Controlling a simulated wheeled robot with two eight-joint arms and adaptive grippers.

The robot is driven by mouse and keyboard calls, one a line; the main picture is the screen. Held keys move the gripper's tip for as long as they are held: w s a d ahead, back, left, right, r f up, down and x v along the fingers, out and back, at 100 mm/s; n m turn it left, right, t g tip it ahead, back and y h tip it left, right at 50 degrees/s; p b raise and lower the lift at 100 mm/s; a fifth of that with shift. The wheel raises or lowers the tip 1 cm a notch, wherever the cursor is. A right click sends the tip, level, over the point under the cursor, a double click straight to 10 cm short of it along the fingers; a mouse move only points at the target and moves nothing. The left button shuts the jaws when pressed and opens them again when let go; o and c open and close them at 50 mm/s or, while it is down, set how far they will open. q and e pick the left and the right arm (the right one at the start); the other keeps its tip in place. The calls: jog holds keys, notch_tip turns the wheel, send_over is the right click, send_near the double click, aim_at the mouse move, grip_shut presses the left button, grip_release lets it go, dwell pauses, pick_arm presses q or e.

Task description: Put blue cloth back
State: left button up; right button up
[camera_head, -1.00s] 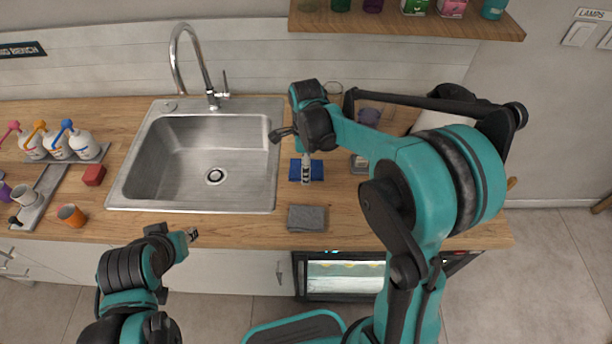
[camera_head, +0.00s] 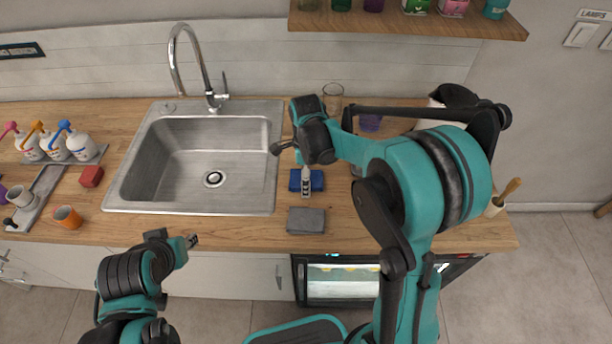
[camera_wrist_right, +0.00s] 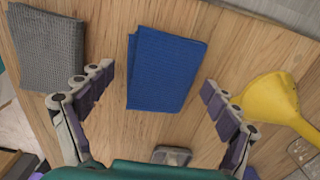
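The blue cloth (camera_head: 316,181) lies folded on the wooden counter just right of the sink. It shows whole in the right wrist view (camera_wrist_right: 165,70), between the fingers but farther off than the fingertips. My right gripper (camera_head: 306,190) is above the cloth and hides part of it in the head view. In the right wrist view my right gripper (camera_wrist_right: 160,82) is spread open and empty. A grey cloth (camera_head: 306,220) lies folded near the counter's front edge. My left gripper (camera_head: 192,241) is at the front edge below the sink; its finger opening is too small to tell.
The steel sink (camera_head: 213,178) is left of the blue cloth. A clear glass (camera_head: 333,92) stands at the back. An orange cup (camera_head: 67,217) and several bottles stand left.

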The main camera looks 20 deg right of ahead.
jog(key=s+r+n+t+p, duration=0.1)
jog(key=s+r+n+p, duration=0.15)
jog(key=r, duration=0.45)
jog(key=s+r+n+t+p, duration=0.1)
jog(key=s+r+n+p, duration=0.15)
jog(key=r, duration=0.55)
jog(key=s+d+n+t, duration=0.1)
jog(key=s+n+t, duration=0.1)
jog(key=s+n, duration=0.4)
jog(key=s+d+f+n+t+b, duration=0.1)
jog(key=s+n+t, duration=0.2)
jog(key=s+n, duration=0.3)
jog(key=n, duration=0.4)
jog(key=shift+d, duration=0.4)
jog(key=shift+f, duration=0.1)
notch_tip(320, 180, down, 3)
jog(key=b, duration=0.2)
jog(key=shift+b, duration=0.35)
